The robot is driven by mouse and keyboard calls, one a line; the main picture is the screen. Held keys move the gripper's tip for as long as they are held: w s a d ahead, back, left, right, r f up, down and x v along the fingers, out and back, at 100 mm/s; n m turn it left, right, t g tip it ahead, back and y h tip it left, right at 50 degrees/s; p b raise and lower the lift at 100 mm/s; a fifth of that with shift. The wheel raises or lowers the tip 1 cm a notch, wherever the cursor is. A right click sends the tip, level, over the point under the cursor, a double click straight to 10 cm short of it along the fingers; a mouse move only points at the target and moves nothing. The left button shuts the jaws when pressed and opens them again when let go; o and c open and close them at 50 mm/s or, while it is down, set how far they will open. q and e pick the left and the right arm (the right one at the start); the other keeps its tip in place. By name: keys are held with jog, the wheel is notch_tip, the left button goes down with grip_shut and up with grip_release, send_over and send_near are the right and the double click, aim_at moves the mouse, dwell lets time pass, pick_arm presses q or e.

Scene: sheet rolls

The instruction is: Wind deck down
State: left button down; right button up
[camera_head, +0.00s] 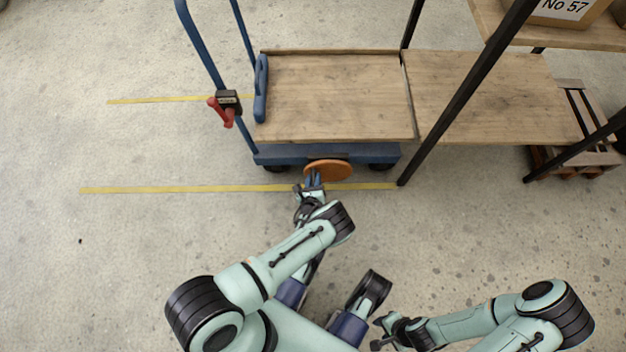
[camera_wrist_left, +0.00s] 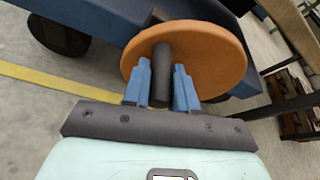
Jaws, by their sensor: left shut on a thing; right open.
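The deck (camera_head: 335,98) is a wooden board on a blue wheeled trolley, level or nearly level with the shelf board beside it. An orange round handwheel (camera_head: 336,169) sits on the trolley's near side; it also shows in the left wrist view (camera_wrist_left: 205,65). A dark crank knob (camera_wrist_left: 161,75) sticks out from the wheel's face. My left gripper (camera_head: 314,180) is shut on the knob, its blue fingers (camera_wrist_left: 161,85) on either side of it. My right gripper (camera_head: 380,335) is open and empty, low at the right, away from the trolley.
A wooden shelf board (camera_head: 490,95) on dark posts adjoins the deck's right end. A red lever (camera_head: 223,112) is on the trolley's blue handle frame. A box (camera_head: 565,10) marked No 57 stands at top right. Yellow lines (camera_head: 180,189) mark the floor, which is clear at left.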

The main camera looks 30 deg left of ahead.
pick_arm(q)
jog(key=shift+w+a+r, duration=0.1)
jog(key=shift+r, duration=0.05)
jog(key=c, duration=1)
grip_release()
jog(key=shift+o, duration=0.2)
pick_arm(e)
jog(key=shift+s+d, duration=0.1)
